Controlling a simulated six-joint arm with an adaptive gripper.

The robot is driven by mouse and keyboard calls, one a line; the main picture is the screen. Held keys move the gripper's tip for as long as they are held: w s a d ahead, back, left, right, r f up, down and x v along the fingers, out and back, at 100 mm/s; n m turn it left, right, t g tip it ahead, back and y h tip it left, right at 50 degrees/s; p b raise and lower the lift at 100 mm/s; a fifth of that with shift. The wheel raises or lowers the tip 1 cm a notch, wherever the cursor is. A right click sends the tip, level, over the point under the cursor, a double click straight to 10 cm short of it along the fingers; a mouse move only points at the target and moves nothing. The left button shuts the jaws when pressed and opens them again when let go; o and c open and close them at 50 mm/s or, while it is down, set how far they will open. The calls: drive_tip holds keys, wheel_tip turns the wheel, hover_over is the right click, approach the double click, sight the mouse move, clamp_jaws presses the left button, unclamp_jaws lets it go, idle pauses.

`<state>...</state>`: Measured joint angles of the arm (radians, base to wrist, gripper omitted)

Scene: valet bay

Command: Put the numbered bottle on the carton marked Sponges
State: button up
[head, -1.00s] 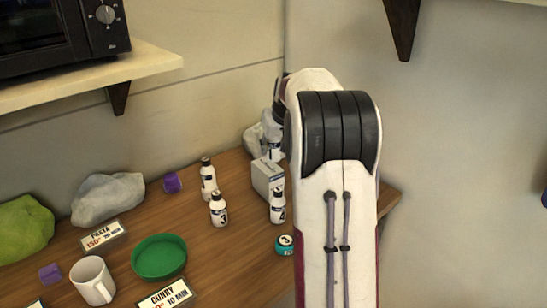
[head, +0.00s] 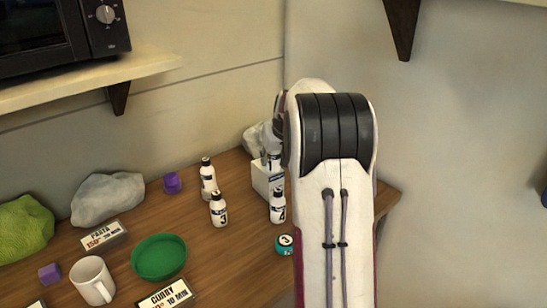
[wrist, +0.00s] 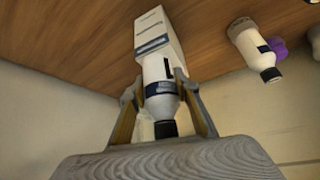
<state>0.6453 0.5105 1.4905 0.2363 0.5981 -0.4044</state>
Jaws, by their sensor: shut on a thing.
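A white bottle (wrist: 161,86) with a dark label band and dark cap is held between the two fingers of my gripper (wrist: 155,88). In the head view, the held bottle (head: 273,160) is upright over the white carton (head: 264,180), partly hidden by my arm. In the wrist view, the carton (wrist: 157,30) lies right beyond the bottle's base. I cannot tell whether the base touches the carton top. The carton's wording is too small to read.
Bottle 3 (head: 218,211), bottle 4 (head: 277,207) and another white bottle (head: 208,178) stand near the carton. A teal can (head: 284,244) is in front. The green dish (head: 160,257) is further left.

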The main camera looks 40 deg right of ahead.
drive_tip(key=o, duration=1.2)
drive_tip(key=shift+s+a+r, duration=0.1)
drive_tip(key=shift+s+r, duration=0.2)
drive_tip(key=shift+r, duration=0.35)
drive_tip(key=shift+v, duration=5.4)
